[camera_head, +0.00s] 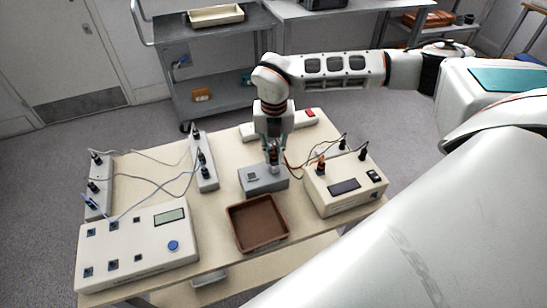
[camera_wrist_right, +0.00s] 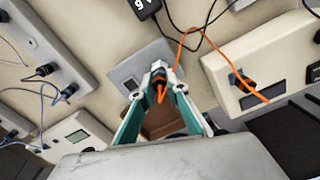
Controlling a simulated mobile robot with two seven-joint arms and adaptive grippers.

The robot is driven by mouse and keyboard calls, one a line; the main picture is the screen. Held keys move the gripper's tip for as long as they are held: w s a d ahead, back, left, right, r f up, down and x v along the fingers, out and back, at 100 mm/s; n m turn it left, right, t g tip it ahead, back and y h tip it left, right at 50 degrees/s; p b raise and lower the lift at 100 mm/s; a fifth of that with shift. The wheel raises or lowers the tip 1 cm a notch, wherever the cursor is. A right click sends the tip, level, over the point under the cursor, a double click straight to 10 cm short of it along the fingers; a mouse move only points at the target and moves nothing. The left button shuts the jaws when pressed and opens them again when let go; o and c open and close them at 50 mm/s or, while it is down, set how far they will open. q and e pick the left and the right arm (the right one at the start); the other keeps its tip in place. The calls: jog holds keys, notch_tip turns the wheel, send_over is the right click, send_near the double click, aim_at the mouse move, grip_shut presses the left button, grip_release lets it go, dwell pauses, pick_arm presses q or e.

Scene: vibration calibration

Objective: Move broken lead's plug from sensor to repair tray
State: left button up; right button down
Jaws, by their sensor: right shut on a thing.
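My right gripper (camera_head: 273,155) points down over the grey sensor block (camera_head: 262,181) at the middle of the table. It is shut on the plug (camera_wrist_right: 161,89) of the orange lead, at the block's back right. Whether the plug is still seated in the block cannot be told. The orange lead (camera_wrist_right: 178,50) runs from this plug to an orange-and-dark plug (camera_head: 321,165) on the cream instrument (camera_head: 346,187). The brown repair tray (camera_head: 229,222) stands in front of the sensor block and looks empty. It is partly hidden behind my fingers in the wrist view. My left gripper is out of view.
A white box with a display and blue knob (camera_head: 140,247) stands at the left front. Grey strips (camera_head: 204,163) with plugged leads stand behind it. A power strip with a red switch (camera_head: 308,117) lies at the back. Dark leads cross near the cream instrument.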

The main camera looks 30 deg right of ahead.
aim_at(274, 154)
jog(key=shift+n+p, duration=0.3)
jog(key=shift+n, duration=0.4)
jog(key=shift+r+n+p, duration=0.1)
jog(key=shift+n+p, duration=1.3)
jog(key=shift+n, duration=1.6)
jog(key=shift+n+p, duration=0.5)
jog(key=shift+n, duration=0.6)
jog(key=shift+n, duration=1.1)
jog(key=shift+r, duration=0.8)
jog(key=shift+r, duration=1.65)
